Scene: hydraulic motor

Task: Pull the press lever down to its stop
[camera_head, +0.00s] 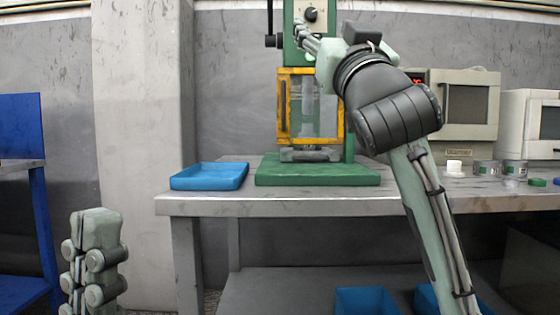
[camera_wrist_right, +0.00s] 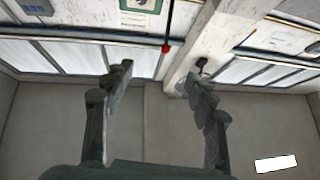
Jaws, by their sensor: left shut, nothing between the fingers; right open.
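The green press (camera_head: 349,148) stands on the workbench, with a yellow guard frame (camera_head: 282,105) at its front. A dark lever rod (camera_head: 270,14) rises from a black hub at the press's upper left and runs out of the top of the head view. In the right wrist view a thin rod with a red knob (camera_wrist_right: 166,48), which looks like the lever's end, shows beyond the fingers. My right gripper (camera_head: 302,32) is open and empty, raised beside the press head; its fingers (camera_wrist_right: 157,78) are spread, with the knob apart from them.
A blue tray (camera_head: 209,178) lies on the workbench (camera_head: 225,206) left of the press. Right of it stand a grey oven-like box (camera_head: 470,112), a white box (camera_head: 515,120) and small containers (camera_head: 486,168). Blue bins (camera_head: 366,301) are below. A blue rack (camera_head: 22,130) is at far left.

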